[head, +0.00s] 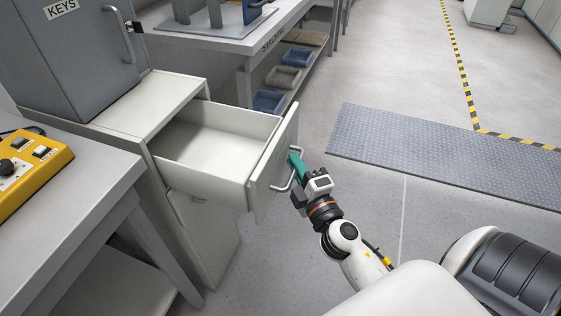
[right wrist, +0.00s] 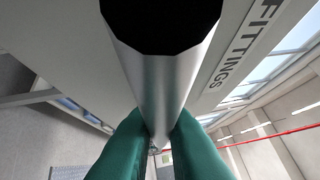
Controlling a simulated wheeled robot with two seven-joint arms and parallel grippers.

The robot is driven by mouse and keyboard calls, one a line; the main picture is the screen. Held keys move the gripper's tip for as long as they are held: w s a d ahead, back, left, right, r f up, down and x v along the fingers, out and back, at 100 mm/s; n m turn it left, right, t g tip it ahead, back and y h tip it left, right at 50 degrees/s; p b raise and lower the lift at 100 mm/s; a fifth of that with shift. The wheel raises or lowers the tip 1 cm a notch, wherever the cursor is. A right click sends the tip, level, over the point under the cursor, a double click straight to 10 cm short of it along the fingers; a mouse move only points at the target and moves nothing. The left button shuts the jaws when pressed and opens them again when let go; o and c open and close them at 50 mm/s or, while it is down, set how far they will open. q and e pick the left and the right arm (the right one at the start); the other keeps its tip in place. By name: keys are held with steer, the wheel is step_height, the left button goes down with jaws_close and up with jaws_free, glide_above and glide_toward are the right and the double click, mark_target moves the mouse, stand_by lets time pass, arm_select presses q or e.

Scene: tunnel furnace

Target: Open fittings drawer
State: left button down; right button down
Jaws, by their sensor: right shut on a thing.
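The fittings drawer (head: 262,170) is the top drawer of a pale cabinet (head: 150,105) and is pulled well out. Its inside looks empty where I can see it. Its front with the FITTINGS label (right wrist: 243,42) shows in the right wrist view. My right gripper (head: 295,168) is at the drawer front, its green fingers shut on the metal bar handle (head: 284,184). In the right wrist view the handle (right wrist: 160,85) runs between the green fingers (right wrist: 160,135). My left gripper is not in view.
A grey KEYS cabinet (head: 75,45) stands on top at the back. A table with a yellow control box (head: 30,172) is at the left. A workbench with bins (head: 285,78) stands behind. The floor to the right, with a metal plate (head: 440,150), is clear.

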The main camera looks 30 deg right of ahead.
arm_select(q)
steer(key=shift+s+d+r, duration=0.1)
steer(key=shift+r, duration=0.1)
arm_select(e)
steer(key=shift+s+d, duration=0.25)
steer(key=shift+s, duration=0.1)
steer(key=c, duration=1.8)
jaws_free()
steer(key=shift+o, duration=0.2)
